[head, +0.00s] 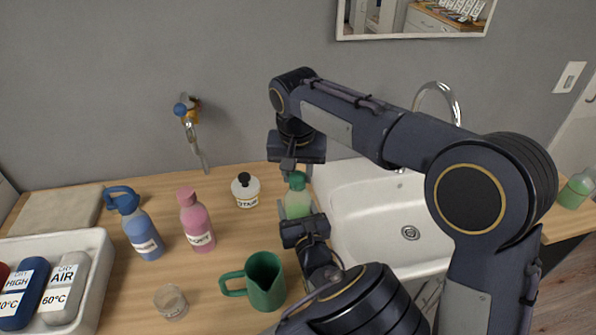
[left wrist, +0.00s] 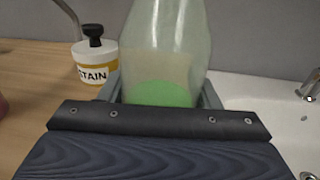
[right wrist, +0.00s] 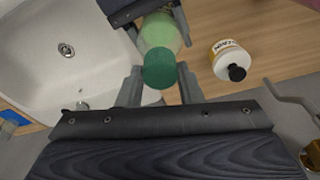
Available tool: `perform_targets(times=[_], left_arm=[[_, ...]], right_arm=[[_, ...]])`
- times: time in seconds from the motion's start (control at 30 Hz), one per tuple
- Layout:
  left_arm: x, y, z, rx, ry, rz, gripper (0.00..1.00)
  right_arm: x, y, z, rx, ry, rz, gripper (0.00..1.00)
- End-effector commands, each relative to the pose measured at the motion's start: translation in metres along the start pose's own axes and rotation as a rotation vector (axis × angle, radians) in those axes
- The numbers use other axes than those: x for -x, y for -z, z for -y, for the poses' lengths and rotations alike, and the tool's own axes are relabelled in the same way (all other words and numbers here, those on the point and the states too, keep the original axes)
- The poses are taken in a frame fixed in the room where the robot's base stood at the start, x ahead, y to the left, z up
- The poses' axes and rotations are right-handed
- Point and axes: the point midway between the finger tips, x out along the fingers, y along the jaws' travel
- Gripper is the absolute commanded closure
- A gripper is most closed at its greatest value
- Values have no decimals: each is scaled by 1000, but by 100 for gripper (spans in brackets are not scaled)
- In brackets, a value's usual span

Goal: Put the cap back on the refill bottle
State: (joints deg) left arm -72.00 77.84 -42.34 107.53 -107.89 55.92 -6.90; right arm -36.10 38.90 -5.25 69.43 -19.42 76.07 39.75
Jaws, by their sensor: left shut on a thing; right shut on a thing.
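The refill bottle (head: 298,204) is translucent with green liquid and stands upright at the counter's edge by the sink. My left gripper (head: 300,222) is shut around its body; the bottle fills the left wrist view (left wrist: 165,50), its top out of frame. The dark green cap (head: 297,181) is at the bottle's mouth, in line with it. My right gripper (head: 297,170) points down from above and is shut on the cap, which shows between its fingers in the right wrist view (right wrist: 159,69). I cannot tell whether the cap is fully seated.
A white sink (head: 345,215) lies right of the bottle. A white tray (head: 95,290) is at far left.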

Motion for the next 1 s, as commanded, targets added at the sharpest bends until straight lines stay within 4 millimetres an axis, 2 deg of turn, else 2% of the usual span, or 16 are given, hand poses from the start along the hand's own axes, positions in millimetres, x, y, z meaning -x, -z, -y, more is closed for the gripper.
perform_targets(times=[0.3,0.33,0.5,0.77,1.0], left_arm=[[0,0,0,0,0,0,100],[0,0,0,0,0,0,100],[0,0,0,0,0,0,100],[0,0,0,0,0,0,100],[0,0,0,0,0,0,100]], right_arm=[[1,0,0,-28,-3,-2,88],[1,0,0,-27,-2,-2,65],[0,0,0,-26,-2,-1,46],[2,1,0,-26,-2,-1,46],[31,6,1,-26,0,-4,46]])
